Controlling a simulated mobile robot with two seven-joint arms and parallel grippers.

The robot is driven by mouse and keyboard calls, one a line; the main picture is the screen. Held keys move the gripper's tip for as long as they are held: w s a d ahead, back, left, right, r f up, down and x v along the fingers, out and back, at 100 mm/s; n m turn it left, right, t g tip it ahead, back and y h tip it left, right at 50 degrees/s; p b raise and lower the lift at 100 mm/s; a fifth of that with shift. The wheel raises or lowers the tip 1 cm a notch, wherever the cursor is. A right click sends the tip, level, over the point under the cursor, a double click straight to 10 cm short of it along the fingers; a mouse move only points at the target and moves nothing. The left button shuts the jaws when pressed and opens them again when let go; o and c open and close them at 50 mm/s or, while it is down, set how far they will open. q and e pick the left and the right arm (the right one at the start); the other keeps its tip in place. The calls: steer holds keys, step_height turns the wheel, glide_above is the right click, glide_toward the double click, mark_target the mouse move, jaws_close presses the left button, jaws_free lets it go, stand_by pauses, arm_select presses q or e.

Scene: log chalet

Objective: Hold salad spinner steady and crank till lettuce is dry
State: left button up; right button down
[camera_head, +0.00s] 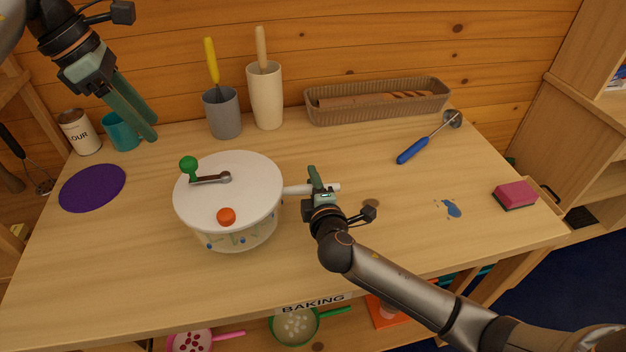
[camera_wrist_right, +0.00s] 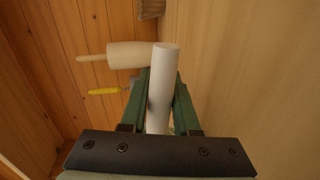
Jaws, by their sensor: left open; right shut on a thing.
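The salad spinner (camera_head: 230,205) stands on the wooden table, left of centre, with a white lid. A grey crank arm (camera_head: 210,179) with a green knob (camera_head: 188,165) and an orange button (camera_head: 226,216) sit on the lid. A white handle (camera_head: 297,190) sticks out to the right. My right gripper (camera_head: 316,185) is shut on this handle; in the right wrist view the handle (camera_wrist_right: 162,90) lies between the green fingers. My left gripper (camera_head: 151,128) is open and empty, high at the upper left, apart from the spinner. The lettuce cannot be made out.
A purple disc (camera_head: 93,188), a flour canister (camera_head: 80,132) and a teal cup (camera_head: 121,132) are at the left. Two crocks (camera_head: 223,115) (camera_head: 265,97) and a basket (camera_head: 378,101) line the back. A blue-handled tool (camera_head: 413,151), blue spill (camera_head: 452,209) and pink sponge (camera_head: 515,194) are right.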

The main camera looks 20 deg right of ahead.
mark_target(186, 160)
arm_select(q)
steer(key=shift+o, duration=1.4)
steer(key=m, duration=0.3)
steer(key=d+m+y, duration=0.1)
steer(key=m, duration=0.2)
steer(key=shift+d+f+t, duration=0.1)
steer(key=shift+d+t, duration=0.1)
steer(key=shift+t, duration=0.1)
steer(key=m, duration=0.2)
steer(key=d+m+y, duration=0.1)
steer(key=m, duration=0.5)
steer(key=shift+d+t+y, duration=0.3)
steer(key=shift+t+y, duration=0.1)
steer(key=m, duration=0.2)
steer(key=d+m+y, duration=0.1)
steer(key=m, duration=0.2)
steer(key=shift+t, duration=0.3)
steer(key=shift+m, duration=0.3)
steer(key=shift+f, duration=4.85)
